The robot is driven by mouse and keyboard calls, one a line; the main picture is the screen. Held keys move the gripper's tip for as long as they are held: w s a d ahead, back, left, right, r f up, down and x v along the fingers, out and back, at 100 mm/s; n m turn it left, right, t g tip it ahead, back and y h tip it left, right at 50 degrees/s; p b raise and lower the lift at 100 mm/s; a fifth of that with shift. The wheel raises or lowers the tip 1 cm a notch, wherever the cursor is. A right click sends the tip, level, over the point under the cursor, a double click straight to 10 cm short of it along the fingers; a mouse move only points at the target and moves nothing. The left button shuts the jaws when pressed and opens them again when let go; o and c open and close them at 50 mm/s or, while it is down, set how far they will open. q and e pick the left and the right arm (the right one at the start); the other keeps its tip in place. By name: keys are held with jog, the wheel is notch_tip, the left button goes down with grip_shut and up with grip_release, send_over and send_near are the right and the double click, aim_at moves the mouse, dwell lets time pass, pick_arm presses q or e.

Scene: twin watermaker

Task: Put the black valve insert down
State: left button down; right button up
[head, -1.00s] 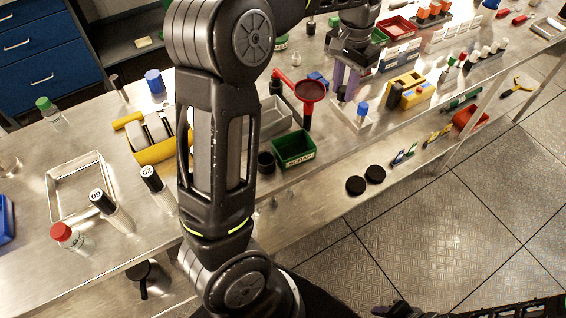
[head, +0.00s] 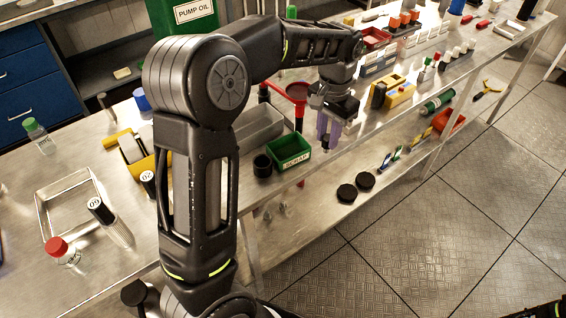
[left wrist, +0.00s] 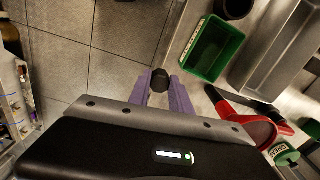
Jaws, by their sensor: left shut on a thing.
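My left gripper (head: 329,128) has purple fingers pointing down, near the front edge of the bench, to the right of the green scrap bin (head: 289,150). In the left wrist view its fingers (left wrist: 162,88) are shut on the black valve insert (left wrist: 159,79), a small dark piece held between the tips. Bare floor shows behind the insert in that view, and the green bin (left wrist: 212,48) is to the right of it, apart. In the head view the insert is too small and dark to make out clearly. My right gripper is not seen.
A grey tray (head: 258,126) lies behind the bin. A yellow and grey block (head: 390,92) stands to the right. Two black discs (head: 356,186) lie on the lower shelf.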

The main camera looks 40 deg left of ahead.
pick_arm(q)
jog(key=s+a+r+m, duration=0.2)
jog(key=a+r, duration=0.4)
jog(key=a, duration=0.3)
jog(key=shift+s, duration=0.9)
send_near(288, 157)
jog(key=shift+a+r+p, duration=0.1)
jog(key=shift+p, duration=0.3)
jog(key=shift+f, duration=1.9)
